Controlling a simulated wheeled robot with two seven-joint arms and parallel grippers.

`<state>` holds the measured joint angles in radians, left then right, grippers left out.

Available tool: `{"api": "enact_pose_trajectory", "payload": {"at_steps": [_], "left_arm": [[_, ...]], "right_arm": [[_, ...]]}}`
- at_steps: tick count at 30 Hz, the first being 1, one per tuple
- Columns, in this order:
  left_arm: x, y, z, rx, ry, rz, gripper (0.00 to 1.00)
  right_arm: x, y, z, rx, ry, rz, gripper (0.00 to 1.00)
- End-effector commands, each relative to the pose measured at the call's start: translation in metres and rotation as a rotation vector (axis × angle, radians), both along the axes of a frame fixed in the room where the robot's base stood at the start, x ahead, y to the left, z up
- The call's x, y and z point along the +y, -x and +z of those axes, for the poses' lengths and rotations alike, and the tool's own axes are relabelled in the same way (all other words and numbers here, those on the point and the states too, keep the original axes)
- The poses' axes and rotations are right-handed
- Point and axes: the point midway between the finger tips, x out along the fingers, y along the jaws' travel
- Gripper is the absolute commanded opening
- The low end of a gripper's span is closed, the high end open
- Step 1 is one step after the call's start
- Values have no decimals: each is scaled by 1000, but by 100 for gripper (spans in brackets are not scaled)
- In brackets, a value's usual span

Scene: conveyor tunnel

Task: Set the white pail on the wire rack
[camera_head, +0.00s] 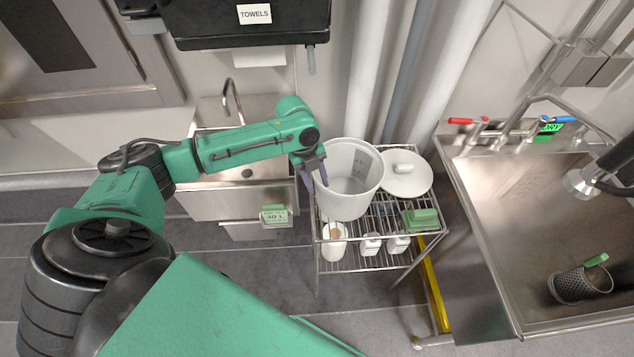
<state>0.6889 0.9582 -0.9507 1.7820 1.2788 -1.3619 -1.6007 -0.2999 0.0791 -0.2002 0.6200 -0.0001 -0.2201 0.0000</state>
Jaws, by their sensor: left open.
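The white pail (345,203) stands upright on the top shelf of the wire rack (385,237), at its left side. My left gripper (316,183) is at the pail's left rim. Its dark fingers are open and point downward; I cannot tell whether they touch the pail. The pail's open top shows an empty-looking inside with a grey printed patch on its wall. My right gripper is not in view.
A white lid (405,176) and a green block (421,219) sit on the rack beside the pail. Small white containers (371,244) stand on the lower shelf. A steel sink (540,220) is at right, a small basin (240,200) at left.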

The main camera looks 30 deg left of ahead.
Motion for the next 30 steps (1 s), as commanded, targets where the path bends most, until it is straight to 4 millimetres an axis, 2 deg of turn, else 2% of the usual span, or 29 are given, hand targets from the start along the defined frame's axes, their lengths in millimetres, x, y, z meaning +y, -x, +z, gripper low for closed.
{"api": "enact_pose_trajectory", "payload": {"at_steps": [5,9,13,18,30], "left_arm": [[11,-1,37,-8,-1,1,40],[20,-1,75,-8,-1,1,40],[26,0,100,-5,-1,1,40],[28,1,111,-1,0,0,40],[28,1,110,-1,0,0,40]], "right_arm": [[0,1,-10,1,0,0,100],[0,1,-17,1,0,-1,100],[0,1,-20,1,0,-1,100],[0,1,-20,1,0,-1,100],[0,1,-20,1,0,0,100]]}}
